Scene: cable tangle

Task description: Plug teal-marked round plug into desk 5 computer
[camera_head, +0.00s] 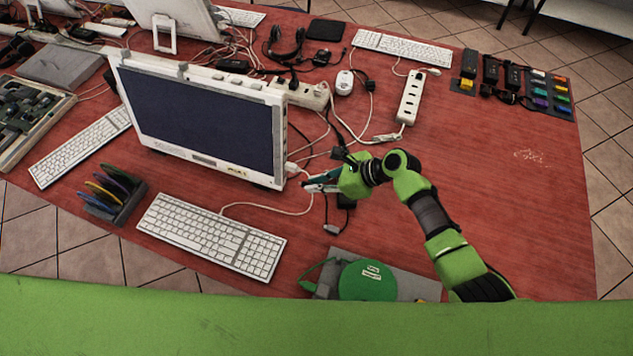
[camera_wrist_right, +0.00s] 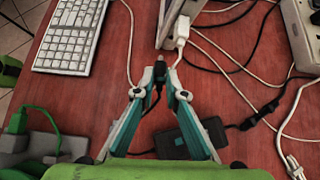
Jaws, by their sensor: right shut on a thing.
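The front white all-in-one computer (camera_head: 205,115) stands on the red desk; its side edge shows at the top of the wrist view (camera_wrist_right: 171,22). My right gripper (camera_head: 318,184) is beside its lower right corner. In the wrist view the gripper (camera_wrist_right: 160,88) is shut on a small black round plug (camera_wrist_right: 159,70), whose tip points toward the computer's edge, apart from it. A black cable runs back from it between the fingers. A black adapter box with a teal mark (camera_wrist_right: 182,142) lies under the right finger. No teal mark shows on the plug itself. My left gripper is not in view.
A white plug (camera_wrist_right: 182,30) with a white cable sits at the computer's edge, close to the held plug. Loose cables cross the desk. A keyboard (camera_head: 212,235) lies in front, a power strip (camera_head: 409,97) behind. The desk's right side is mostly clear.

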